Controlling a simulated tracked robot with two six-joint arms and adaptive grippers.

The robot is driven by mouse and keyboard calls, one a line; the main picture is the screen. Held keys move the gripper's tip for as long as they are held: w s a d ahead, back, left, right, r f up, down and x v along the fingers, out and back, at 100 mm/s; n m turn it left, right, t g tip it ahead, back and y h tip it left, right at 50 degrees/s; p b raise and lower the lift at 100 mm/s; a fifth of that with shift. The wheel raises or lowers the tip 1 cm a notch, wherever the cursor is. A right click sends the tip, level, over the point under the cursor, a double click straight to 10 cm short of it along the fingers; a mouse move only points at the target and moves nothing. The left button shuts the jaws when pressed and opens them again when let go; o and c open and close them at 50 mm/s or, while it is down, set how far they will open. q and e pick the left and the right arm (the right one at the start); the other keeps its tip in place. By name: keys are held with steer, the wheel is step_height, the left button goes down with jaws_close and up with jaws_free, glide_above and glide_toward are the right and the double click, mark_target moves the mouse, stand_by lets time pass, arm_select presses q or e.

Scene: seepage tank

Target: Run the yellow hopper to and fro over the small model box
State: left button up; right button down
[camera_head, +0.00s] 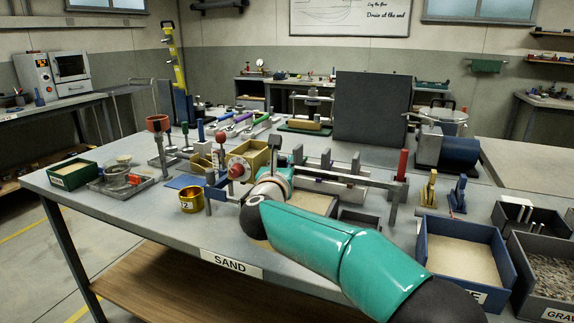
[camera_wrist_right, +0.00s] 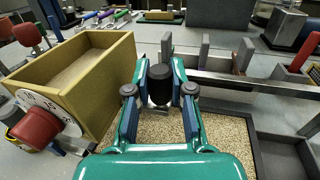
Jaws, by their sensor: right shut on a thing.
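The yellow hopper (camera_head: 254,153) is an open-topped box with sand inside, a white dial and a red knob on its front. It fills the left of the right wrist view (camera_wrist_right: 108,82). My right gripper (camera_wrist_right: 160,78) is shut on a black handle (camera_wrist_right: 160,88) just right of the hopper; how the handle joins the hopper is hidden. The small model box (camera_wrist_right: 262,150) has dark walls and a speckled, sandy fill. It lies below my right gripper, partly hidden by my teal arm in the head view. My left gripper is in neither view.
A grey rail (camera_head: 350,178) with upright posts runs right from the hopper. A red post (camera_head: 402,165) stands near its right end. A gold cup (camera_head: 191,200) stands front left. A blue sand bin (camera_head: 510,260) is at right.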

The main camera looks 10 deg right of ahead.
steer(key=shift+a, duration=0.3)
steer(key=c, duration=1)
jaws_free()
steer(key=shift+a, duration=0.15)
steer(key=v, duration=1.2)
steer(key=shift+f, duration=0.1)
